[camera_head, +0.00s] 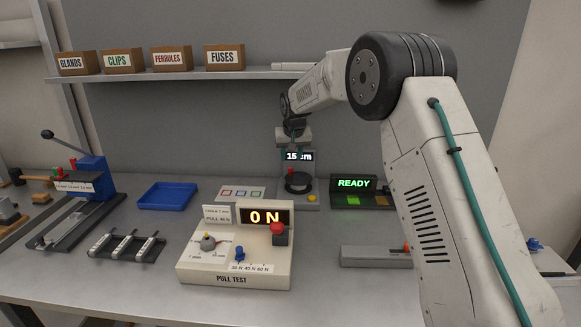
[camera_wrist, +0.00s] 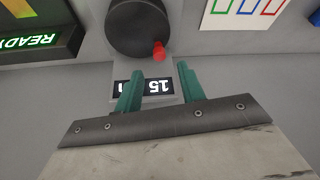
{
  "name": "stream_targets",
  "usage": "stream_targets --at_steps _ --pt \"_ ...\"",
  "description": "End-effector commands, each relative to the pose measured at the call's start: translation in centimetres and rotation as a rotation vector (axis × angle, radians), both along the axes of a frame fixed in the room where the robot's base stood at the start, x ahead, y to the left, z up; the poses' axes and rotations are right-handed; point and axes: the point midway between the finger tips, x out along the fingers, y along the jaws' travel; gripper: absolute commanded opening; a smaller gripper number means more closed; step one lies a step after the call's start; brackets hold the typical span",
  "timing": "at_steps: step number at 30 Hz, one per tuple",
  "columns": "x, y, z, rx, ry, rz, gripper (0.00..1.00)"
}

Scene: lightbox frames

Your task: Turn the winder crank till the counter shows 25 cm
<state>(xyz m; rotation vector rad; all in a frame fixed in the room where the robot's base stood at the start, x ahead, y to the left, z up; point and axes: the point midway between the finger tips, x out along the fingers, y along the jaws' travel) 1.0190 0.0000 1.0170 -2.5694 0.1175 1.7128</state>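The winder (camera_head: 298,184) stands at the back of the bench, with a dark round drum and a counter (camera_head: 299,157) reading 15 cm. In the wrist view the drum (camera_wrist: 139,28) is at the top, with a small red crank knob (camera_wrist: 158,50) at its lower right edge. The counter (camera_wrist: 160,87) appears upside down there, partly hidden by a finger. My gripper (camera_wrist: 158,75) has its two green fingers apart with nothing between them. The fingertips lie short of the red knob in the picture, apart from it. In the head view my gripper (camera_head: 294,143) is above the winder.
A READY display unit (camera_head: 354,184) stands right of the winder. A card with coloured squares (camera_head: 240,193) and a blue tray (camera_head: 167,195) lie to the left. The pull tester (camera_head: 235,270), reading 0 N, stands in front. A shelf with labelled boxes (camera_head: 224,58) runs above.

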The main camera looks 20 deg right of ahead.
Motion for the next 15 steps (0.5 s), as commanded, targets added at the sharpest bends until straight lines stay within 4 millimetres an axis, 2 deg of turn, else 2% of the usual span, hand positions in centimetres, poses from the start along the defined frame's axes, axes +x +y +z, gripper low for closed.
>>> stream_targets --at_steps 1,7,15 --pt "0.3 -0.1 -1.0 -0.001 0.004 0.0 0.39" --pt "1.5 -0.2 -3.9 -0.001 0.003 0.0 0.39" --pt "2.1 -0.2 -5.5 0.0 0.002 0.0 0.39"
